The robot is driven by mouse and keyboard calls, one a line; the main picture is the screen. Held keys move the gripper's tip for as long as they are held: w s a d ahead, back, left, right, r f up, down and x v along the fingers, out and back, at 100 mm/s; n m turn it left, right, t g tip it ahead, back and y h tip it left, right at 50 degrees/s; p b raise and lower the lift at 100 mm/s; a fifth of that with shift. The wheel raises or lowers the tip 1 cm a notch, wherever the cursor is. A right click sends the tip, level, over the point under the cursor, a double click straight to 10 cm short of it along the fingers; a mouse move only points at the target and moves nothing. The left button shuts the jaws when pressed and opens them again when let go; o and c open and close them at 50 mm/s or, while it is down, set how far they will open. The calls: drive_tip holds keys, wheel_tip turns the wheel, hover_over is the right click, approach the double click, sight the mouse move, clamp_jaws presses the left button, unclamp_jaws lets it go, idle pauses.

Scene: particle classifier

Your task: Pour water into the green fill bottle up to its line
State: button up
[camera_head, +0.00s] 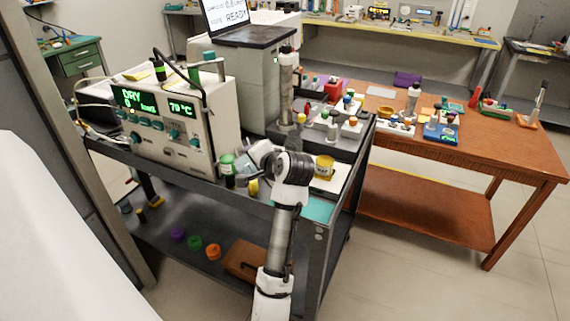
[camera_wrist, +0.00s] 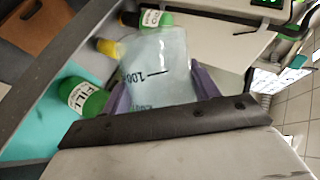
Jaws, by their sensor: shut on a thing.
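My gripper (camera_wrist: 158,88) is shut on a clear beaker (camera_wrist: 158,62) with a 100 mark, seen between its purple fingers in the wrist view. The beaker looks pale and bluish; I cannot make out its water level. The green fill bottle (camera_wrist: 84,96), with a white FILL label, stands beside the beaker, apart from it, on a teal mat (camera_wrist: 38,128). The bottle's fill line is not readable. In the head view my gripper (camera_head: 259,155) is over the cart top, and my arm seems to hide the fill bottle.
A black bottle with a green cap (camera_head: 227,168) and a yellow item (camera_head: 252,187) stand near the cart's front edge. A yellow cup (camera_head: 324,167) is right of my wrist. A control box (camera_head: 175,115) stands left; a rack (camera_head: 345,140) with small bottles is behind.

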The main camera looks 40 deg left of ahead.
drive_tip(key=shift+r+m+g+y, duration=0.3)
drive_tip(key=shift+r+m+g, duration=0.1)
drive_tip(key=shift+r, duration=0.1)
idle(1.4)
drive_tip(key=shift+w+d+r+m, duration=0.15)
drive_tip(key=shift+w+r+m, duration=0.1)
drive_tip(key=shift+r+m, duration=0.05)
idle(1.3)
